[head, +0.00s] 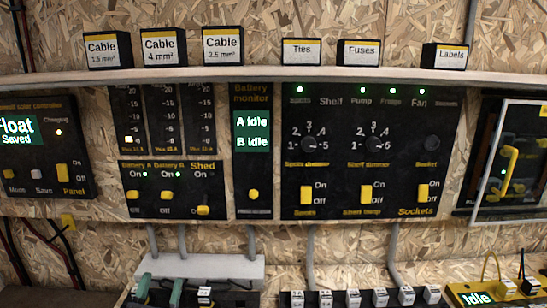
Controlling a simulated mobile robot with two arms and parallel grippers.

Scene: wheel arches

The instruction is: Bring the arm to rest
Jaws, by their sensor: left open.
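My left gripper (160,290) shows only in part at the bottom left of the head view, as two greenish, parallel finger shapes with a gap between them. It is open, and I see nothing held between the fingers. It appears in front of the lower shelf area, below a pale grey box (205,267). The rest of my left arm is below the picture edge. My right gripper is not in view.
Black switch panels line the wall, including the battery monitor (252,135), reading A idle and B idle, and the Shelf panel (360,150). Labelled boxes stand on a shelf (290,74). Several small labelled blocks (353,298) and a yellow unit (470,291) are below.

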